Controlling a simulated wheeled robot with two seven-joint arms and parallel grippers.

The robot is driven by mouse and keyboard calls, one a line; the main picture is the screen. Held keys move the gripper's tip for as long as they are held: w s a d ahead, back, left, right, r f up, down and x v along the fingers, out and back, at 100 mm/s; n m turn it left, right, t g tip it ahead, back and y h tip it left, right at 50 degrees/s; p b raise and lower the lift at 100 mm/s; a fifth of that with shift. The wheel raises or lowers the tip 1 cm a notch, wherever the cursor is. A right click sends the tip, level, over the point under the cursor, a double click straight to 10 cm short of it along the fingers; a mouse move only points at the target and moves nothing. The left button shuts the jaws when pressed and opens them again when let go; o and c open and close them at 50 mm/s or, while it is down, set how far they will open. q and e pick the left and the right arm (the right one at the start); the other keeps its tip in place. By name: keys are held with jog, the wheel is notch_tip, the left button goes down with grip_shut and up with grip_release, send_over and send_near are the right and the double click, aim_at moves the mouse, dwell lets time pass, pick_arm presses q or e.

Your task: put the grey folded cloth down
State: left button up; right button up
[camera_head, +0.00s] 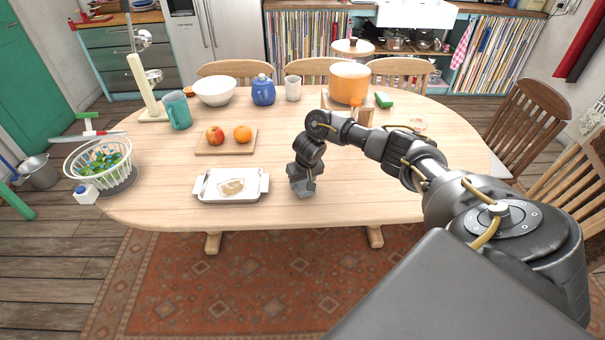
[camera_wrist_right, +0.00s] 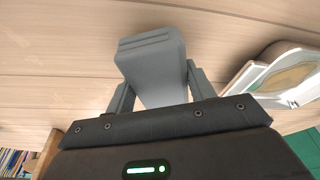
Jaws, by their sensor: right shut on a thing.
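My right gripper (camera_head: 303,180) is over the front middle of the wooden table (camera_head: 420,205), pointing down. It is shut on the grey folded cloth (camera_wrist_right: 152,65), which shows between the two fingers in the right wrist view (camera_wrist_right: 152,95). In the head view the cloth (camera_head: 304,190) is a small grey block at the fingertips, partly hidden by the gripper. It is low over the tabletop; I cannot tell whether it touches. My left gripper is not in view.
A white tray (camera_head: 210,191) lies just left of the gripper. Behind it is a board (camera_head: 207,150) with an apple and an orange. An orange pot (camera_head: 349,82) and green sponge (camera_head: 383,100) stand at the back. The table's front middle is bare around the gripper.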

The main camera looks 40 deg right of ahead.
jog(key=shift+f, duration=0.15)
dwell(0.3)
jog(key=shift+f, duration=0.65)
jog(key=shift+f, duration=0.25)
jog(key=o, duration=1.4)
jog(key=shift+a, duration=0.1)
jog(key=shift+c, duration=0.2)
jog(key=shift+s, duration=0.15)
